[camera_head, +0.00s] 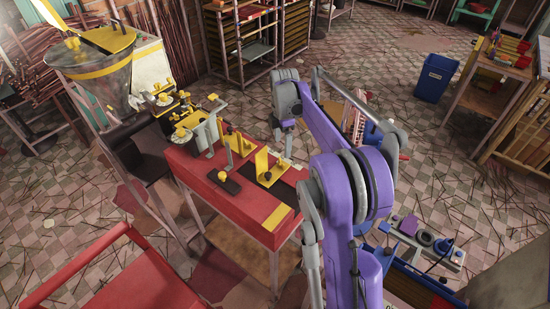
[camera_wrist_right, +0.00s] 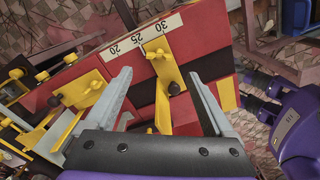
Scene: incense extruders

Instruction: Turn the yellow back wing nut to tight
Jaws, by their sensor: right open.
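My right gripper (camera_head: 285,132) is open and empty beside the far right edge of the red bench (camera_head: 262,203). In the right wrist view, the fingers of my right gripper (camera_wrist_right: 159,74) point at the bench, with a tall yellow bracket (camera_wrist_right: 162,68) showing between them. I cannot tell which is the back wing nut. My left gripper is not in view.
A white ruler strip (camera_wrist_right: 146,36) runs along the bench edge. A metal hopper (camera_head: 98,75) stands at the upper left, a red surface (camera_head: 120,275) at the lower left. A blue bin (camera_head: 435,78) and a wooden shelf (camera_head: 508,70) stand right. Loose sticks litter the floor.

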